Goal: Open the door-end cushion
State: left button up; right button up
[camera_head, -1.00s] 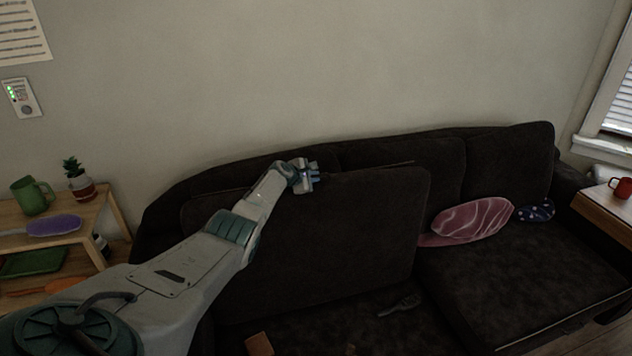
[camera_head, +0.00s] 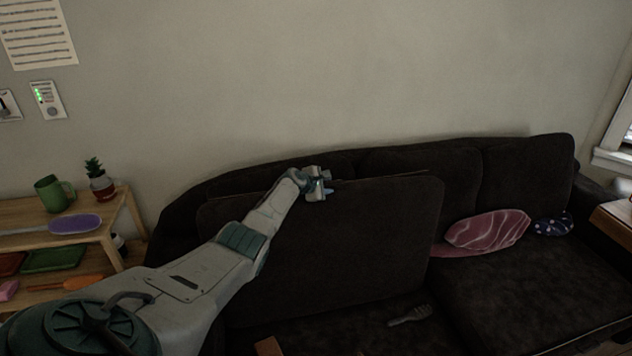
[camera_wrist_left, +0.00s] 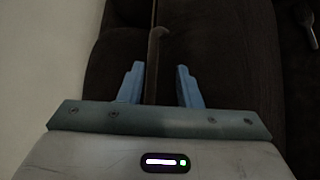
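The dark brown seat cushion (camera_head: 350,245) at the left end of the sofa stands raised on edge, leaning toward the backrest. My left gripper (camera_head: 320,185) is at its top edge. In the left wrist view the two blue fingers of the gripper (camera_wrist_left: 160,86) are spread apart. A thin brown edge or strip (camera_wrist_left: 154,65) runs between them, with a gap on each side. My right gripper is in neither view.
A grey fork-like item (camera_head: 410,315) and a wooden piece (camera_head: 268,346) lie in the seat below the raised cushion. A pink pillow (camera_head: 487,231) and a dark spotted item (camera_head: 553,224) lie on the sofa's right part. A wooden shelf (camera_head: 122,206) with a mug and plant stands at left.

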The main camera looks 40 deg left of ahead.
pick_arm(q)
jog(key=p+v, duration=0.2)
jog(key=v, duration=0.5)
jog(key=shift+s+a+r, duration=0.1)
jog(key=shift+s+r, duration=0.15)
jog(key=shift+v, duration=1.05)
